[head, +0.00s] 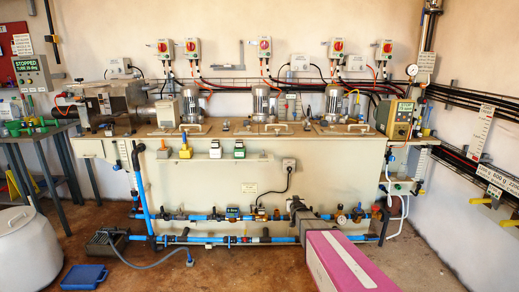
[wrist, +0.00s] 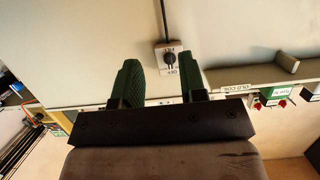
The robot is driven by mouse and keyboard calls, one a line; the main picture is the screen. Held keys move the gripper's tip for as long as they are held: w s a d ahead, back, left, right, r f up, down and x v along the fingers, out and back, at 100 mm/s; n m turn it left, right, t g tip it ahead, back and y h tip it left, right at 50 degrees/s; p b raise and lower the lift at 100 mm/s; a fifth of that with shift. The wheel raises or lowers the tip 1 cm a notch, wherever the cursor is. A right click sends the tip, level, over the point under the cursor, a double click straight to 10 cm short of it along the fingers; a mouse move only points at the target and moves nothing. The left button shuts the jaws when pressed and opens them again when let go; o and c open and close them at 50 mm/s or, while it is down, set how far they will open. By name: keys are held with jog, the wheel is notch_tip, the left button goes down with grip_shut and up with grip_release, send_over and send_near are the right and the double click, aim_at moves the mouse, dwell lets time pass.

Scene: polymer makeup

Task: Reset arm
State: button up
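My gripper (wrist: 158,60) shows in the wrist view as two green, textured fingers on a dark crossbar. The fingers stand apart with nothing held between them. In the head view my gripper (head: 297,204) is small and dark, low in front of the long cream tank unit (head: 240,176). My arm reaches to it from the lower right, its pink and grey links covering part of the pipes and floor. A wall socket with a black plug (wrist: 172,59) shows beyond the finger gap in the wrist view.
Blue pipes with valves (head: 200,216) run along the tank's lower front, close to my gripper. A white drum (head: 27,250), a blue tray (head: 84,277) and a dark pump box (head: 107,242) stand at the left. Floor (head: 240,270) left of my arm is mostly clear.

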jog(key=s+g, duration=1.4)
jog(key=s, duration=2.3)
jog(key=shift+g, duration=0.3)
jog(key=shift+r, duration=0.1)
jog(key=shift+c, duration=0.3)
